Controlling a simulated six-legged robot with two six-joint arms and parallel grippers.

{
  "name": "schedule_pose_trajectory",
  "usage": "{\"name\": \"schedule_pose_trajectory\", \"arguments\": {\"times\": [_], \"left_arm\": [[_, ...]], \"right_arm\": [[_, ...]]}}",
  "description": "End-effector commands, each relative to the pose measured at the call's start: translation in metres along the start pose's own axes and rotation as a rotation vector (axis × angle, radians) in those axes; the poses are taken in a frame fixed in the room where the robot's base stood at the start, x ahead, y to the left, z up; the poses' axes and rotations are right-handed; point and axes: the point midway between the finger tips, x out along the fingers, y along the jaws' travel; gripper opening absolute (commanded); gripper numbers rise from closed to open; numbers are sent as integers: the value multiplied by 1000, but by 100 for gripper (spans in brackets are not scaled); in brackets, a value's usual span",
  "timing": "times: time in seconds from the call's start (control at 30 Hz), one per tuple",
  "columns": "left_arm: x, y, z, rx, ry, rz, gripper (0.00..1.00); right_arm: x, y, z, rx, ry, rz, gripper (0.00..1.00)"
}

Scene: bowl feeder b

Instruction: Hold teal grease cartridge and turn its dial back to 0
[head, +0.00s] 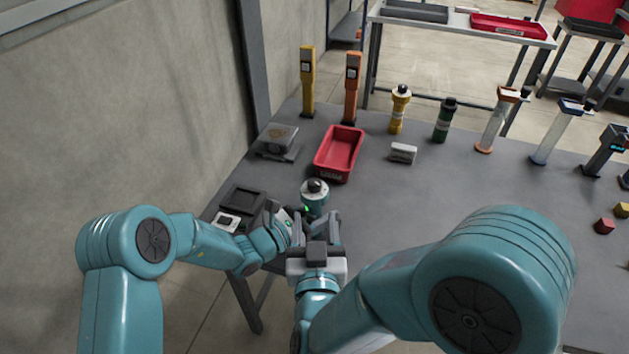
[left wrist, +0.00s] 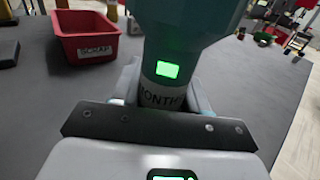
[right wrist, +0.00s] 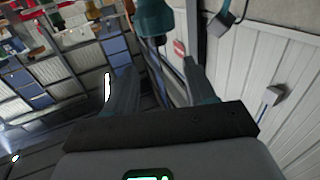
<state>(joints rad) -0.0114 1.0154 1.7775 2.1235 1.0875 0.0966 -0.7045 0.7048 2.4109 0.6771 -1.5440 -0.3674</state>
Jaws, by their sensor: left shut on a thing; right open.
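The teal grease cartridge (head: 314,197), with a dark knob on a white top, is held upright near the table's front left edge. My left gripper (head: 300,216) is shut on it from the left. In the left wrist view the cartridge (left wrist: 190,28) fills the top centre; its narrower part carries a ring lettered "MONTH" and sits between the fingers. A green light glows above the ring. My right gripper (head: 319,218) is open, close in front of the cartridge. In the right wrist view part of the cartridge (right wrist: 153,18) shows beyond the open fingers. The dial's reading is not legible.
A red bin (head: 339,153), marked "SCRAP" in the left wrist view, stands behind the cartridge. A grey device (head: 277,143) and dark tray (head: 243,199) lie left. Yellow (head: 398,110) and green (head: 444,121) cartridges stand further back.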

Motion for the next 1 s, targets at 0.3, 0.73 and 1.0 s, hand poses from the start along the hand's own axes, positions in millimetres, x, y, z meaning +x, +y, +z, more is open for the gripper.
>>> {"name": "schedule_pose_trajectory", "arguments": {"times": [0.3,0.73,1.0], "left_arm": [[0,0,1,1,-1,0,0],[0,0,0,1,-1,0,0],[0,0,0,1,-1,0,0]], "right_arm": [[66,3,1,2,0,8,55],[113,2,1,1,-2,5,55],[113,2,1,1,-3,5,35]]}}
